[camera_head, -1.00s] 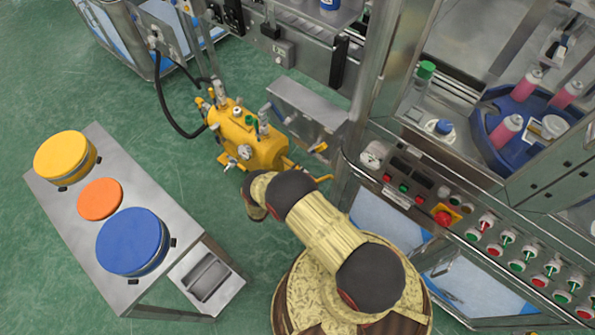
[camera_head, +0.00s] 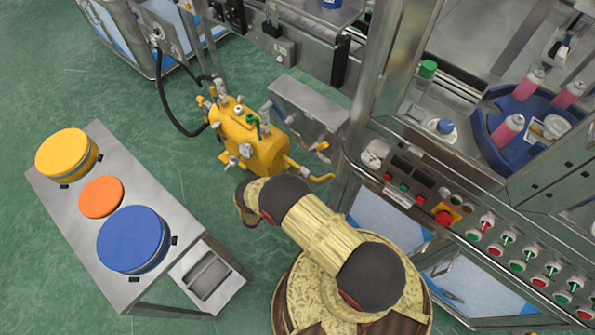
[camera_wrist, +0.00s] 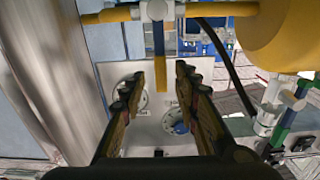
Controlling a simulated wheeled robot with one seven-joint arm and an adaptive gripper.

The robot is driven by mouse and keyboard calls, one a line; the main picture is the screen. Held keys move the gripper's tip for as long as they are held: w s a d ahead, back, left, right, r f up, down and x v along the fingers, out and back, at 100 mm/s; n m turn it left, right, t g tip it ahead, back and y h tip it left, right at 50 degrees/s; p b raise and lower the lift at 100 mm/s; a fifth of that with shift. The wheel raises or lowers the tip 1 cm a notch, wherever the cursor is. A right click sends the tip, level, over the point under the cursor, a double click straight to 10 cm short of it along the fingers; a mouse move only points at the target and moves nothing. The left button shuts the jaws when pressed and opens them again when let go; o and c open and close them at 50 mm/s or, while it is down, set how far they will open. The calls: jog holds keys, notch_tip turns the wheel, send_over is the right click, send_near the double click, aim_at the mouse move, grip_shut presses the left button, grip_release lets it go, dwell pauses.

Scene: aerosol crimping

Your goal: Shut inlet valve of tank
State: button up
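The yellow tank (camera_head: 262,150) stands on the floor in the head view, with several valves and fittings on it. A yellow pipe (camera_head: 308,172) runs from its right side. In the wrist view the tank (camera_wrist: 285,35) fills the upper right. A pale valve body (camera_wrist: 158,11) sits on a yellow pipe (camera_wrist: 110,16) at the top, with a dark blue part (camera_wrist: 158,42) hanging below it. I cannot tell which valve is the inlet. My gripper (camera_wrist: 160,76) is open and empty below this valve, its fingers apart. In the head view the gripper is hidden by my arm.
A second valve with a green-blue handle (camera_wrist: 288,118) is at the wrist view's right. A metal post (camera_wrist: 60,70) stands at its left. In the head view, a table (camera_head: 75,205) with coloured drums is at left and a control panel (camera_head: 420,190) at right.

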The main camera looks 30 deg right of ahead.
jog(key=v, duration=0.8)
dwell(0.4)
